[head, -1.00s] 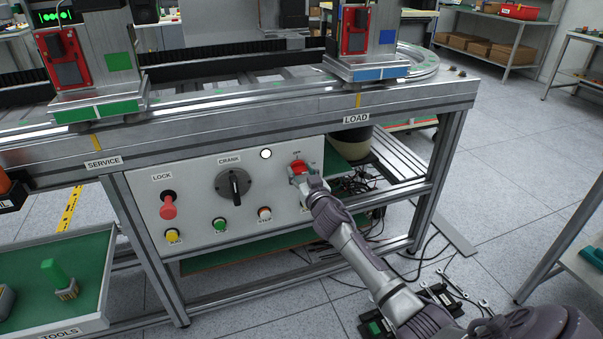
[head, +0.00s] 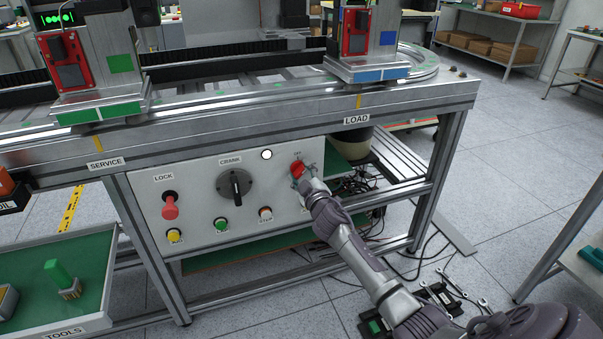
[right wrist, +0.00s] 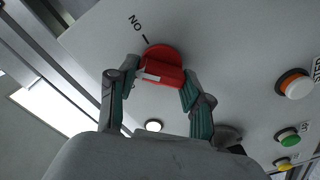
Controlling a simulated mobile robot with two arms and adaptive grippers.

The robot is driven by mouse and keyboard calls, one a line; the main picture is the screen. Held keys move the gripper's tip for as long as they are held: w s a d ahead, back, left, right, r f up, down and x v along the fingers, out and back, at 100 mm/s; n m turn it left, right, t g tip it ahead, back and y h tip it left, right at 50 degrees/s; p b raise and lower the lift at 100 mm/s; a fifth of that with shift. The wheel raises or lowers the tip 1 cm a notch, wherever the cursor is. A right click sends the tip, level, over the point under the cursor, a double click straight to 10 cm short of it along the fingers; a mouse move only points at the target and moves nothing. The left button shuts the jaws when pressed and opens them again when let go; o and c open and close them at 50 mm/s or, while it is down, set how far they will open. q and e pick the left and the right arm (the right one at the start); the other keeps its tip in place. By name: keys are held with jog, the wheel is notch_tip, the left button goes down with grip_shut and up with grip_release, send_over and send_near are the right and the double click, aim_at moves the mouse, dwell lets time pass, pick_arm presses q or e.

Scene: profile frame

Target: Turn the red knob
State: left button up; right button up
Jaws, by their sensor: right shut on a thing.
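The red knob (head: 297,168) is at the upper right of the grey control panel, under a small label. In the right wrist view, the red knob (right wrist: 163,72) shows as a round red base with a raised grip bar, near a label with the letters O and N and a tick mark. My right gripper (head: 301,181) is at the knob, its arm coming from the lower right. In the right wrist view its two fingers (right wrist: 161,80) are closed on both sides of the grip bar. My left gripper is not in view.
The panel (head: 270,195) also carries a black crank (head: 236,186), a red lock knob (head: 169,207), a white round lamp (head: 267,154) and small push buttons. A green-lined tool tray (head: 30,300) is at lower left. The floor at right has free room.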

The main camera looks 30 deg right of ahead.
jog(key=shift+f+n, duration=0.1)
jog(key=shift+n, duration=0.9)
jog(key=n, duration=0.2)
jog(key=shift+n, duration=0.3)
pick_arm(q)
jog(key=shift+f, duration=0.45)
pick_arm(e)
jog(key=shift+a+f+n, duration=0.1)
jog(key=shift+f+n, duration=0.05)
jog(key=shift+n, duration=2.15)
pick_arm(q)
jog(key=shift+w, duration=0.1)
pick_arm(e)
jog(key=o, duration=1.2)
jog(key=shift+c, duration=0.2)
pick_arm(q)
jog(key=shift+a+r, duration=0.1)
pick_arm(e)
jog(key=v, duration=1.2)
